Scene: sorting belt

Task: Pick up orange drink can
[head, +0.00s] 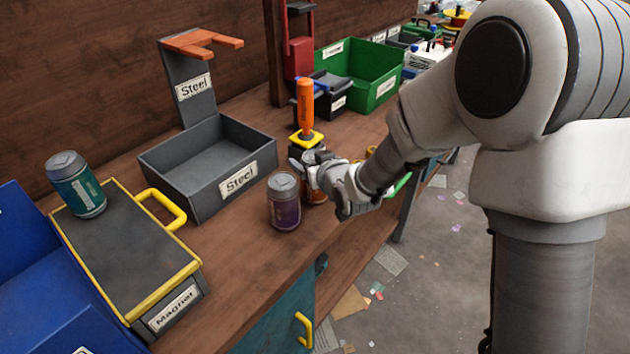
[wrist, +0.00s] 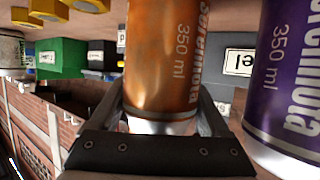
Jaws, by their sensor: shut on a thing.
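The orange drink can (wrist: 162,60) fills the middle of the wrist view, between the two fingers of my gripper (wrist: 165,115). My gripper is shut on it. In the head view my gripper (head: 318,168) is at the bench's front part, and the orange can (head: 314,192) is mostly hidden behind it and the purple can. I cannot tell whether the can's base touches the bench. The purple can (head: 284,203) stands upright just left of my gripper, and it also shows at the right of the wrist view (wrist: 290,80).
A grey bin labelled Steel (head: 238,180) stands behind the purple can. A teal can (head: 76,185) stands on the yellow-edged Magnet box (head: 125,245) at left. An orange-handled tool (head: 306,105) stands behind my gripper. A green bin (head: 372,75) is farther back. Bare bench lies front left of the purple can.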

